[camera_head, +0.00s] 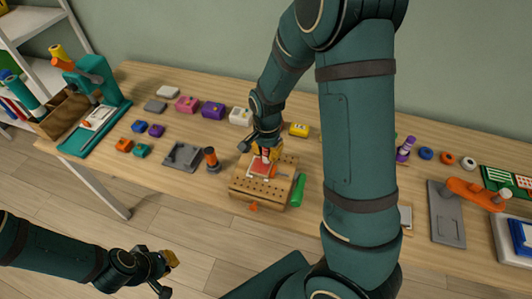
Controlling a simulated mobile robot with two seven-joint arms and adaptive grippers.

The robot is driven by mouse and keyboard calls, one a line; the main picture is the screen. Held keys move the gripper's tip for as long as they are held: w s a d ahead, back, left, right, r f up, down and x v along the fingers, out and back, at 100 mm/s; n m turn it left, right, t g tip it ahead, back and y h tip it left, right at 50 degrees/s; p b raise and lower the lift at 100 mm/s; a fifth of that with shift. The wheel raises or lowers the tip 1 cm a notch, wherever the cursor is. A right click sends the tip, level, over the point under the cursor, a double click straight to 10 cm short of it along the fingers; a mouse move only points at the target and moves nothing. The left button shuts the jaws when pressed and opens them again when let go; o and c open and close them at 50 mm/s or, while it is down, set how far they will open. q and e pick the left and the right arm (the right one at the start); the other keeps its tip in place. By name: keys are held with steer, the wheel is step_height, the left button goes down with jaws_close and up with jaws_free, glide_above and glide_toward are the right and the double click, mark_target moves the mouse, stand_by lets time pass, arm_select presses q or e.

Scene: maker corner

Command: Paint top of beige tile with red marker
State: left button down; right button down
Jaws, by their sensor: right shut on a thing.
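My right gripper (266,143) points down over the wooden block with holes (247,190) and is shut on the red marker (265,154), of which only a small part shows. The tile (259,170) lies on top of the block, right under the marker. Its top looks red with a pale rim; the gripper hides part of it. I cannot tell whether the marker's tip touches it. My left gripper (168,260) is away from the table, above the floor at the lower left; its jaws are too small to read.
A green marker (298,190) lies right beside the block. A grey fixture (182,157) and an orange-topped stamp (211,159) stand to its left. Several coloured blocks line the back, including a purple one (213,108). My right arm covers the table right of the block.

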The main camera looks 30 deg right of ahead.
steer(key=shift+r+p, duration=2.7)
steer(key=shift+r, duration=0.4)
steer(key=shift+f, duration=0.1)
